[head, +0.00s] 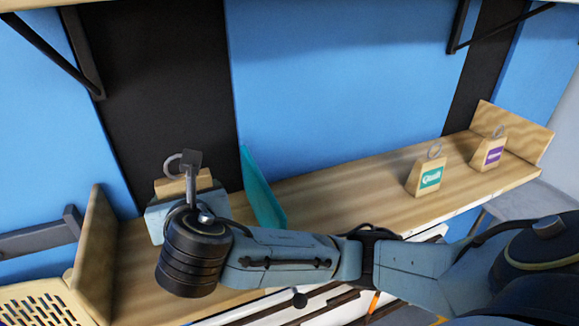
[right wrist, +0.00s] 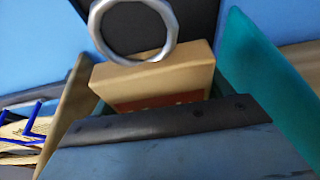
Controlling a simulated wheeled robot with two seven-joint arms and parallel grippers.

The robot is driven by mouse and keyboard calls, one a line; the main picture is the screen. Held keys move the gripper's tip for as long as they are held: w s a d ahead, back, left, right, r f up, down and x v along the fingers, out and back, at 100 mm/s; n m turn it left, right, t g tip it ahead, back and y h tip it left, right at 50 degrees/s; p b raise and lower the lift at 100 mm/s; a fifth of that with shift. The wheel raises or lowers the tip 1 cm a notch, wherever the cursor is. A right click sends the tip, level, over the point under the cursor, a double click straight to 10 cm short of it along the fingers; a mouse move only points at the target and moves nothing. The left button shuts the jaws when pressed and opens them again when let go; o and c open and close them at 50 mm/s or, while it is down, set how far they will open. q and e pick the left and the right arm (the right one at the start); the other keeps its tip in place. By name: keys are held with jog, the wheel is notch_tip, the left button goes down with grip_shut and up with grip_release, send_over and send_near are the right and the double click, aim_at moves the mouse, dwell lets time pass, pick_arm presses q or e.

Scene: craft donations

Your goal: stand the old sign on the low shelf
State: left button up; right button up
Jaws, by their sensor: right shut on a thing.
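A wooden block sign (head: 183,187) with a metal ring on top is at the left end of the wooden low shelf (head: 325,200). My right gripper (head: 188,205) is shut on it; my wrist hides its lower part. In the right wrist view the block (right wrist: 150,80) shows a reddish label, mostly hidden behind the gripper, and its ring (right wrist: 133,58) stands above it. The sign looks roughly upright. I cannot tell whether its base touches the shelf. My left gripper is not in view.
A thin teal panel (head: 262,190) stands tilted just right of the held sign. Two ringed blocks, one teal-labelled (head: 426,177) and one purple-labelled (head: 488,152), stand farther right. A wooden end board (head: 96,240) is at the left. The shelf between panel and teal-labelled block is clear.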

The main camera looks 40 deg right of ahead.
jog(key=shift+s+f, duration=0.25)
jog(key=shift+f, duration=0.1)
jog(key=shift+s+f, duration=0.1)
jog(key=shift+f, duration=0.7)
notch_tip(320, 180, down, 4)
jog(key=shift+f, duration=0.5)
notch_tip(320, 180, down, 3)
jog(key=shift+r+b, duration=0.1)
jog(key=shift+b, duration=0.2)
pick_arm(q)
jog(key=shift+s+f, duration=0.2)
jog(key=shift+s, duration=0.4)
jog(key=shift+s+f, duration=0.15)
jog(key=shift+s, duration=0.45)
pick_arm(e)
jog(key=o, duration=1.1)
jog(key=shift+c, duration=0.2)
